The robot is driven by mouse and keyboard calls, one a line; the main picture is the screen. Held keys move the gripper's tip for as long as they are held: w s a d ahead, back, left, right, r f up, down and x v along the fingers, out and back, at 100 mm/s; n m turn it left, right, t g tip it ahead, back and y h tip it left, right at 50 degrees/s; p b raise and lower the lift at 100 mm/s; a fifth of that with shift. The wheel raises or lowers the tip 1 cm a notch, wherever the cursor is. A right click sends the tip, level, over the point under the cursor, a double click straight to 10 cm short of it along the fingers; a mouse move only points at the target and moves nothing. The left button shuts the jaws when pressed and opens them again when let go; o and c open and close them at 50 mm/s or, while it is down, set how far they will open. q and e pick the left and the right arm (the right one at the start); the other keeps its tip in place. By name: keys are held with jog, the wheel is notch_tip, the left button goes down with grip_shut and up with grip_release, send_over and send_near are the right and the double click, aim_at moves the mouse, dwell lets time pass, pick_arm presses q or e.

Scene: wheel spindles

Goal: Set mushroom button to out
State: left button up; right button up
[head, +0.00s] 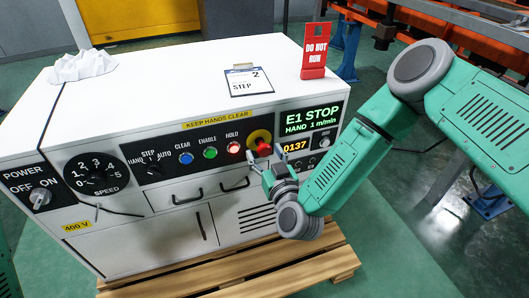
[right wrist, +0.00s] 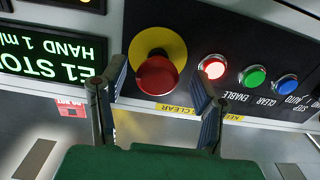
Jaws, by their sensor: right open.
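The red mushroom button (head: 262,146) sits in a yellow round collar (head: 257,136) on the black control panel, right of the lit red HOLD lamp. In the right wrist view the red cap (right wrist: 157,76) shows between the two fingers, with the yellow collar (right wrist: 160,44) behind it. My right gripper (head: 267,157) is open, its fingertips just in front of and around the button; I cannot tell whether they touch it. The wrist view shows the open fingers (right wrist: 158,73) on either side of the cap. My left gripper is not in view.
The display (head: 312,117) reads "E1 STOP, HAND 1 m/min". Blue, green and red lit buttons (head: 233,147) line the panel, with a speed dial (head: 96,173) at left. A red "DO NOT RUN" sign (head: 315,58) stands on the cabinet top. A wooden pallet (head: 245,277) lies below.

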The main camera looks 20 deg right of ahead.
jog(key=s, duration=1.1)
jog(key=shift+s+d, duration=0.15)
jog(key=shift+d, duration=0.3)
jog(key=shift+f, duration=0.1)
jog(key=s+a+f+n+g+y+p, duration=0.25)
jog(key=s+f+g+y+p, duration=0.2)
jog(key=s+f+g, duration=0.35)
jog(key=s+d+m+g+h+p, duration=0.2)
jog(key=s+d+g+h+p, duration=0.2)
jog(key=s+d+g, duration=0.5)
jog(key=s+d+h, duration=0.1)
jog(key=s+d, duration=0.3)
jog(key=s, duration=0.3)
jog(key=shift+d+r, duration=0.15)
jog(key=shift+r, duration=0.2)
